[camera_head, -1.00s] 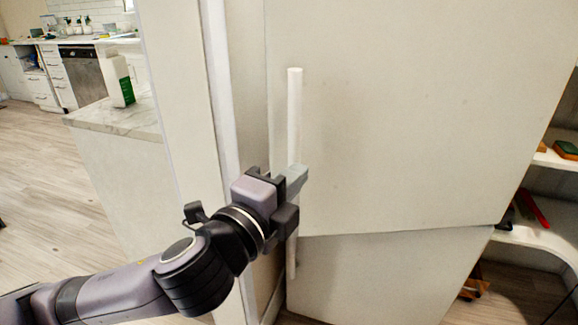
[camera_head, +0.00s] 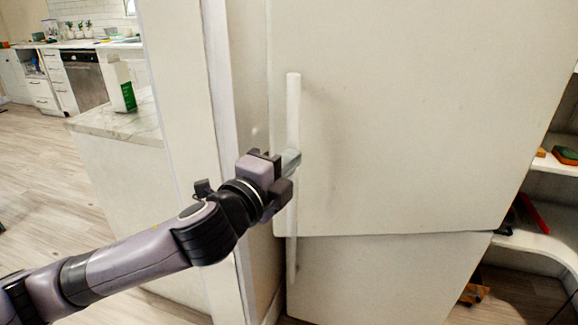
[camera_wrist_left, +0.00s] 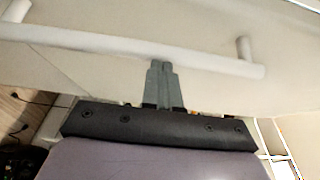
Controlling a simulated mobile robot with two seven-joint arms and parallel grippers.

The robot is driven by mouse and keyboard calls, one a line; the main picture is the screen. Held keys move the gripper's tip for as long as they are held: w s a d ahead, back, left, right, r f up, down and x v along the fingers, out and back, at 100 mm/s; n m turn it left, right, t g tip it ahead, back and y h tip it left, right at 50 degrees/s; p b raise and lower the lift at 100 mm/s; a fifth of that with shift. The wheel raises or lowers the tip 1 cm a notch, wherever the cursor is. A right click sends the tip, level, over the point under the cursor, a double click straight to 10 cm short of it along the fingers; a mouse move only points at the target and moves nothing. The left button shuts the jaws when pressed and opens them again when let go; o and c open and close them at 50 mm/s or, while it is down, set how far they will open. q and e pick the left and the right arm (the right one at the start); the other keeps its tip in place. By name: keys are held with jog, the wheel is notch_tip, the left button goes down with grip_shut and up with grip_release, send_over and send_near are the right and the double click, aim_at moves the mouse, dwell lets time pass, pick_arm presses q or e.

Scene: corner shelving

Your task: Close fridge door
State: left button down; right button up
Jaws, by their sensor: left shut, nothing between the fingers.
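The fridge's large white upper door (camera_head: 410,110) fills the right half of the head view, with a lower door (camera_head: 375,275) below it. A long white vertical handle (camera_head: 294,115) runs along the upper door's left side. My left gripper (camera_head: 292,160) is shut and empty, its fingertips at the handle. In the left wrist view the closed fingers (camera_wrist_left: 163,72) reach the edge of the handle bar (camera_wrist_left: 110,42); whether they touch it I cannot tell. The upper door's lower edge slants slightly against the lower door. My right gripper is out of view.
A white wall edge (camera_head: 190,120) stands just left of the fridge. A marble-topped counter (camera_head: 125,122) with a white and green carton (camera_head: 124,90) lies further left. White shelves (camera_head: 545,245) with small items stand at the right. Wooden floor (camera_head: 45,190) is open at the left.

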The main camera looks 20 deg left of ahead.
aim_at(282, 147)
pick_arm(q)
jog(key=w+a, duration=0.1)
jog(key=w, duration=0.2)
jog(key=w+a, duration=0.1)
jog(key=w, duration=0.1)
jog(key=shift+a+p, duration=0.3)
jog(key=shift+a, duration=0.05)
